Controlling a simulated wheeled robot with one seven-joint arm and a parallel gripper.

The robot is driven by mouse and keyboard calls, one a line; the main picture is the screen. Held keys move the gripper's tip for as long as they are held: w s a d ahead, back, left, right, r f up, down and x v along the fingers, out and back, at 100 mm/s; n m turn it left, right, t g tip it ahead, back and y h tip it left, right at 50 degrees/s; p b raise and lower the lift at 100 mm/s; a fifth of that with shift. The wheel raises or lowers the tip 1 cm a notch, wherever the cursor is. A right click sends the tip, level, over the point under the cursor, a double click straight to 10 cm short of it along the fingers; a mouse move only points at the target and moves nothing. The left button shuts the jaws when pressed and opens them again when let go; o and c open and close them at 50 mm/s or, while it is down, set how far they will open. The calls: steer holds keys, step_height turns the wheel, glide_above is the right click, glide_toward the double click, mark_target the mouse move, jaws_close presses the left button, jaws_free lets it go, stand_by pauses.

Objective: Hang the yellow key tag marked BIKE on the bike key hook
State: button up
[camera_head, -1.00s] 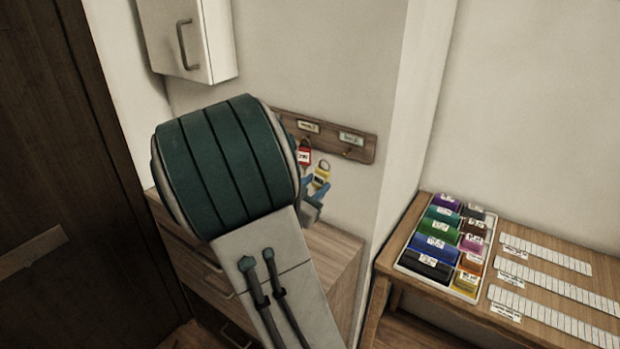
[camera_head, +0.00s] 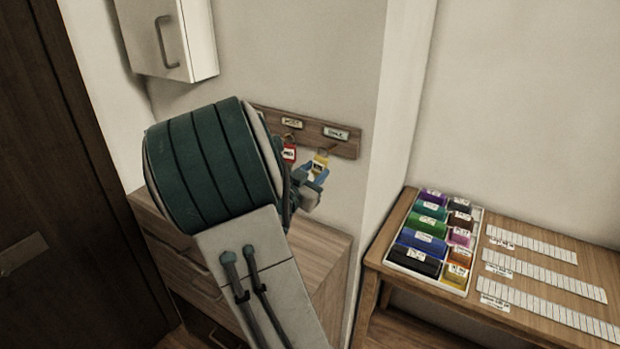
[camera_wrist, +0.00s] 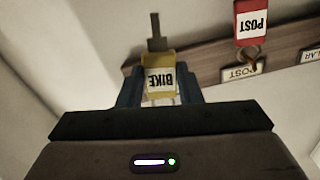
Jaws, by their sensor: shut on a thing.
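My gripper (camera_head: 315,174) is shut on the yellow key tag (camera_head: 320,162), its blue fingers on either side of the tag. In the wrist view the tag (camera_wrist: 160,80) reads BIKE upside down between the fingertips (camera_wrist: 158,88), with a narrow grey-brown piece standing out beyond it. The wooden hook rail (camera_head: 312,135) is on the wall. The tag is just below the rail's right label (camera_head: 336,133), too small to read there. The hook under that label is not clear, and I cannot tell whether the tag's ring touches it.
A red POST tag (camera_wrist: 251,22) hangs by the POST label (camera_wrist: 242,71), left of my gripper in the head view. A white cabinet (camera_head: 170,38) is above left. A drawer unit (camera_head: 325,243) stands below.

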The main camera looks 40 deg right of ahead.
mark_target(318, 171)
steer(key=shift+f+b+x, duration=0.1)
steer(key=shift+b+x, duration=0.2)
steer(key=shift+x, duration=0.5)
steer(key=shift+f+b+x, duration=0.15)
steer(key=shift+b+x, duration=0.15)
steer(key=shift+x, duration=0.45)
steer(key=shift+w+d+f+b, duration=0.25)
steer(key=shift+d+f+b, duration=0.25)
steer(key=shift+b, duration=0.1)
steer(key=o, duration=1)
steer(key=shift+o, duration=0.2)
